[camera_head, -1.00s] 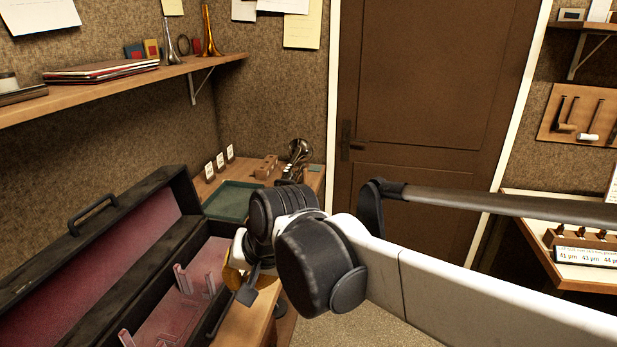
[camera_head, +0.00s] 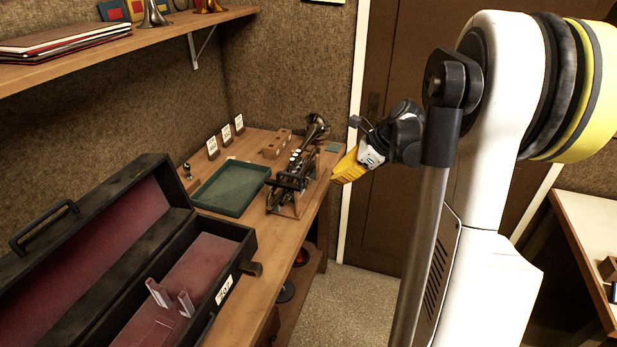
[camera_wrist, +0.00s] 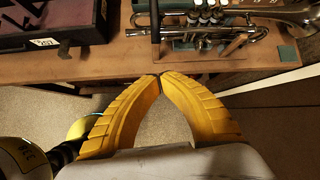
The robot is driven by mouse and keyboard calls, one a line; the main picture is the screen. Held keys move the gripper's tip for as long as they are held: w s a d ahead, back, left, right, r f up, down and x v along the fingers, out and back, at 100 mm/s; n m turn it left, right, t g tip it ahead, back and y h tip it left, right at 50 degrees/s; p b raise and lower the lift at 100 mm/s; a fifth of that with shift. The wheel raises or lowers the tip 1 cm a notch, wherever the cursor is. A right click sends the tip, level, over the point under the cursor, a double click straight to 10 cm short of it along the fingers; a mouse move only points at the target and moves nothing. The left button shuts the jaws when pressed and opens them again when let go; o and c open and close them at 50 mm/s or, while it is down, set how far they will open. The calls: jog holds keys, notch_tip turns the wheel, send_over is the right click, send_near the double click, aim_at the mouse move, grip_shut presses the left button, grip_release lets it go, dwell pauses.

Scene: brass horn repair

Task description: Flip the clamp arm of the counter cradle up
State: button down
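The counter cradle (camera_head: 297,207) stands near the right end of the wooden counter. A brass horn with a dark finish (camera_head: 316,128) lies in it, its bell toward the back. A dark bar that looks like the clamp arm (camera_head: 288,182) lies low across the near part of the horn. The horn's valves (camera_wrist: 205,18) show at the top of the wrist view, with part of the cradle beside them. My gripper (camera_head: 343,171) is right of the cradle, apart from it. In the wrist view its yellow fingertips (camera_wrist: 160,76) meet, with nothing between them.
A green tray (camera_head: 232,188) lies left of the cradle. An open black case (camera_head: 240,235) with red lining stands in front of it. Small white cards (camera_head: 213,147) and a wooden block (camera_head: 277,143) stand behind. The floor (camera_head: 345,300) right of the counter is clear.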

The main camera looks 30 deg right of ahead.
jog(key=w+a+f+b, duration=0.1)
jog(key=w+a+f, duration=0.1)
jog(key=w, duration=0.1)
jog(key=w+a+f+b, duration=0.2)
jog(key=w+a+f, duration=0.1)
jog(key=shift+a+b, duration=0.1)
jog(key=shift+b, duration=0.2)
jog(key=shift+w+a+r, duration=0.1)
jog(key=shift+w+r, duration=0.1)
jog(key=shift+r, duration=0.1)
dwell(0.5)
jog(key=shift+a+r+g+h+p, duration=0.1)
jog(key=shift+r+g+h+p, duration=0.2)
jog(key=shift+r+p, duration=0.25)
jog(key=shift+w, duration=0.1)
